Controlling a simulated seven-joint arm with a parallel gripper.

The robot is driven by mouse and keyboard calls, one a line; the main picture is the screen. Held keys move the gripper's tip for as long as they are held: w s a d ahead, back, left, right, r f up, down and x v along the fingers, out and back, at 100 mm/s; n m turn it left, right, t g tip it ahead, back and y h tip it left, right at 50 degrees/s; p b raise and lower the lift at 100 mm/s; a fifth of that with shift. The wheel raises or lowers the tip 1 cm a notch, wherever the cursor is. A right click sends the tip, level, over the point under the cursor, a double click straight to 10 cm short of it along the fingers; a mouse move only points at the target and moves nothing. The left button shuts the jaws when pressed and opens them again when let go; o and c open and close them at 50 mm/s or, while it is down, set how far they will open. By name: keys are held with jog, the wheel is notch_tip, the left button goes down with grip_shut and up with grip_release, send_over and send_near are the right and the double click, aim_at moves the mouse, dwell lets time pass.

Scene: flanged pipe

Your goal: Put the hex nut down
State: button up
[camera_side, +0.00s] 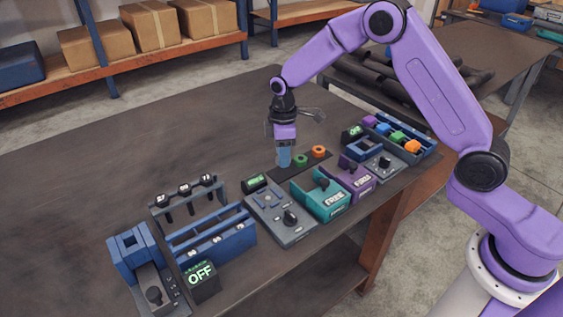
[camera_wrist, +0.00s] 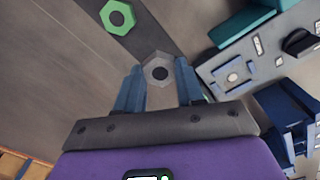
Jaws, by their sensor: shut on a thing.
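My gripper (camera_wrist: 158,88) is shut on a grey hex nut (camera_wrist: 157,72), which sits between the tips of its two blue fingers in the wrist view. The nut appears over or on a dark strip on the table; whether it touches the strip I cannot tell. In the side view my gripper (camera_side: 284,158) points down at the left end of the dark strip (camera_side: 288,172), and the nut is hidden there. A green hex nut (camera_side: 301,160) and an orange one (camera_side: 318,151) lie on the strip. The green nut also shows in the wrist view (camera_wrist: 117,17).
Fixtures line the table's front: a grey panel with a knob (camera_side: 281,217), a teal box (camera_side: 320,196), a purple box (camera_side: 352,178) and a blue rack (camera_side: 213,236). A small green-lit display (camera_side: 255,182) stands near my gripper. The table's back left (camera_side: 130,150) is clear.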

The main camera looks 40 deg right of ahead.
jog(key=shift+w+f, duration=0.2)
jog(key=shift+f, duration=0.05)
jog(key=shift+w+f, duration=0.1)
jog(key=shift+f, duration=1.5)
jog(key=shift+f, duration=0.15)
jog(key=o, duration=0.9)
